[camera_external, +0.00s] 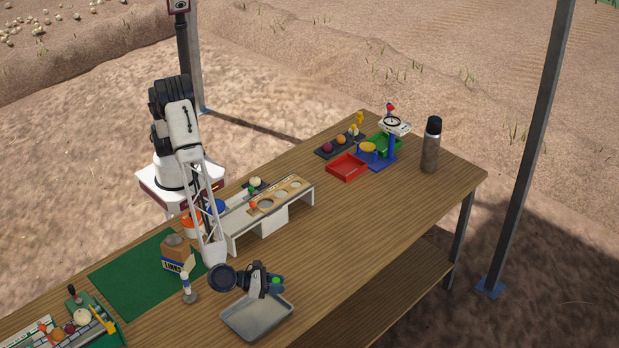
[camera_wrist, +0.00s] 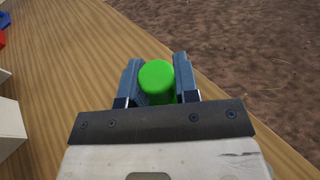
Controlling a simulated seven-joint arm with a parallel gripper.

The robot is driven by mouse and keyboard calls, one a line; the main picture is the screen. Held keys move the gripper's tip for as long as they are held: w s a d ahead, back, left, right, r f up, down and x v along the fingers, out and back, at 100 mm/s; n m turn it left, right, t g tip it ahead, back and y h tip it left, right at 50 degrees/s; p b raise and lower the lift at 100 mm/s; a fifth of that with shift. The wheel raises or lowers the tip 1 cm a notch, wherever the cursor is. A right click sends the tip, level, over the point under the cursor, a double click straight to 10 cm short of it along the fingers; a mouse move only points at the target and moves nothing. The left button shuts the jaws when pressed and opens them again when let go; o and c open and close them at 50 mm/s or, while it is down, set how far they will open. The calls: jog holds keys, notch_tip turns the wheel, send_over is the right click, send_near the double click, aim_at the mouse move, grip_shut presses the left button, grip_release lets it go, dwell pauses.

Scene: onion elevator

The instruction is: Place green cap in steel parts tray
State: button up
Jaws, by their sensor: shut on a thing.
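The green cap (camera_wrist: 157,79) is held between the two fingers of my gripper (camera_wrist: 158,85) in the wrist view. My gripper is shut on it. In the external view the green cap (camera_external: 275,281) shows at the tip of my gripper (camera_external: 277,283), above the right back part of the steel parts tray (camera_external: 240,325) or just past its edge; I cannot tell which. The tray is a shallow grey metal tray near the table's front edge, and its inside that shows looks empty. In the wrist view wooden table lies below the cap and the tray is not visible.
A white-topped bottle (camera_external: 187,290) stands left of the tray. A box (camera_external: 177,255) stands on the green mat (camera_external: 120,280). A sorting stand (camera_external: 270,205) is behind the gripper. A red tray (camera_external: 347,167) and a steel flask (camera_external: 431,145) are farther right. The table between is clear.

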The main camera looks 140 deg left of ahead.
jog(key=m+t, duration=0.1)
send_over(264, 322)
jog(key=shift+h, duration=0.4)
jog(key=shift+a+f, duration=0.1)
jog(key=shift+f, duration=2.95)
jog(key=shift+f, duration=0.1)
jog(key=shift+f, duration=1.75)
jog(key=shift+f, duration=0.15)
jog(key=o, duration=0.6)
